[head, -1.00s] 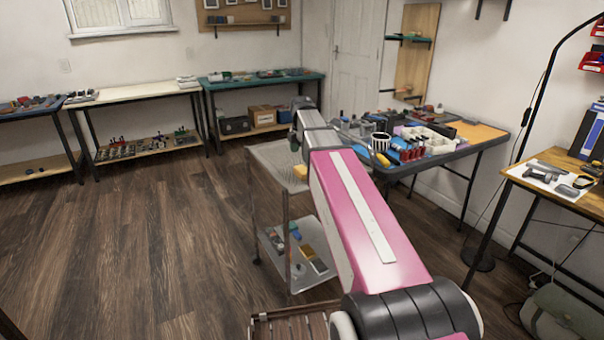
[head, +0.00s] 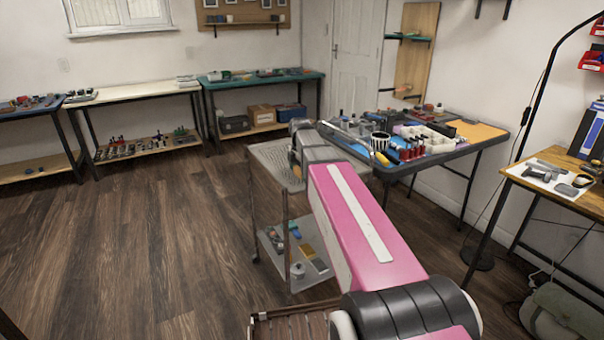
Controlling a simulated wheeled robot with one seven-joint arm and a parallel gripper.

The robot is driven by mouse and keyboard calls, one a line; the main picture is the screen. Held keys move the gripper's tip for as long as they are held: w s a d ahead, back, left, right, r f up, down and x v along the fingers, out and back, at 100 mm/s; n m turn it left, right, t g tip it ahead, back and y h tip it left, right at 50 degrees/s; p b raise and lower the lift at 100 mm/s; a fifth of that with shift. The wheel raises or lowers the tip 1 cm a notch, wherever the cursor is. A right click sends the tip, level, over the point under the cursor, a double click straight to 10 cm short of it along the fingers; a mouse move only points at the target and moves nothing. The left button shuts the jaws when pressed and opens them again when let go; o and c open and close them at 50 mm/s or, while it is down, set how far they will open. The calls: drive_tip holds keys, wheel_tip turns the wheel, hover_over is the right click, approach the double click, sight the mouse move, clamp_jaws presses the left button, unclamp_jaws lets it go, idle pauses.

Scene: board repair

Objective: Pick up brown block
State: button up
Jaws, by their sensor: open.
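I cannot make out a clearly brown block in the head view. The metal cart (head: 268,152) has a perforated top, and my arm reaches across it. My gripper (head: 294,167) is at the far end of the arm, small and partly hidden, pointing down over the cart top. It is open, and I see nothing in it.
A wooden desk (head: 570,192) is at far right. Benches (head: 140,92) line the back wall. The floor (head: 160,225) to the left is clear.

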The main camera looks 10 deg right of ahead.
drive_tip(key=c, duration=0.9)
drive_tip(key=shift+r, duration=0.5)
wheel_tip(320, 180, up, 4)
drive_tip(key=shift+f, duration=0.25)
drive_tip(key=s+a+r, duration=0.2)
drive_tip(key=a, duration=0.1)
drive_tip(key=s+a+r, duration=0.2)
drive_tip(key=a, duration=0.1)
drive_tip(key=s+a+r, duration=0.2)
drive_tip(key=a, duration=0.2)
drive_tip(key=shift+r, duration=0.25)
drive_tip(key=shift+o, duration=0.7)
